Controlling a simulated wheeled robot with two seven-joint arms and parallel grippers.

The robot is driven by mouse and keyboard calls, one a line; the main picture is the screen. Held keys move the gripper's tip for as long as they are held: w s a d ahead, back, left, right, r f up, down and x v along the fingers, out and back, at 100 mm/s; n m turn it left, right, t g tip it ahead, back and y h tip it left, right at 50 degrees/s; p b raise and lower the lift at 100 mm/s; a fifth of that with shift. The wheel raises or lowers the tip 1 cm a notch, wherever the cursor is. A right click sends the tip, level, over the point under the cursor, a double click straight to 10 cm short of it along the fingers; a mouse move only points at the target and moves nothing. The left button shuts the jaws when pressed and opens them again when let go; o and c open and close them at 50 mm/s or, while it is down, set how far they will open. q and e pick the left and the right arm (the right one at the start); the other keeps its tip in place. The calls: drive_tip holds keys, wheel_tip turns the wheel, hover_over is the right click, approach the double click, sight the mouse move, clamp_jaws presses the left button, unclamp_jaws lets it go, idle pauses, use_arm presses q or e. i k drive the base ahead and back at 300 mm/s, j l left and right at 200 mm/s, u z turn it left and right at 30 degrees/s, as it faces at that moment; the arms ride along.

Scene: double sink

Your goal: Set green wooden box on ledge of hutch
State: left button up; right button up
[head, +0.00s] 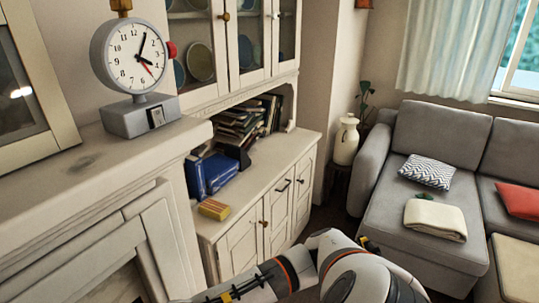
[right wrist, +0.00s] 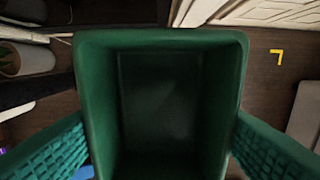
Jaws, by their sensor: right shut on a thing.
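The green wooden box (right wrist: 160,41) fills the middle of the right wrist view, its open side facing the camera; its inside looks empty. My right gripper (right wrist: 160,127) is shut on it, with one green textured finger at each side. The box and this gripper do not show in the head view. The cream hutch (head: 240,245) stands in the middle of the head view, and its ledge (head: 272,163) runs below the glass doors. My left gripper is in neither view.
On the ledge, blue books (head: 208,173) and a yellow block (head: 213,209) are at the near left, and stacked books (head: 240,125) stand behind. The ledge's front right part is bare. A clock (head: 135,60) stands on the mantel. A grey sofa (head: 420,215) is at right.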

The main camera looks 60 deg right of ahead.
sight(239, 192)
drive_tip(key=i+l, duration=0.1)
drive_tip(key=l, duration=0.35)
drive_tip(key=i+l, duration=0.1)
drive_tip(key=l, duration=0.4)
drive_tip(key=i+l, duration=0.1)
drive_tip(key=l, duration=0.85)
drive_tip(key=i+l, duration=0.15)
drive_tip(key=l, duration=0.3)
drive_tip(key=i+l, duration=0.1)
drive_tip(key=l, duration=0.4)
drive_tip(key=i+l, duration=0.1)
drive_tip(key=l, duration=0.35)
drive_tip(key=z, duration=0.05)
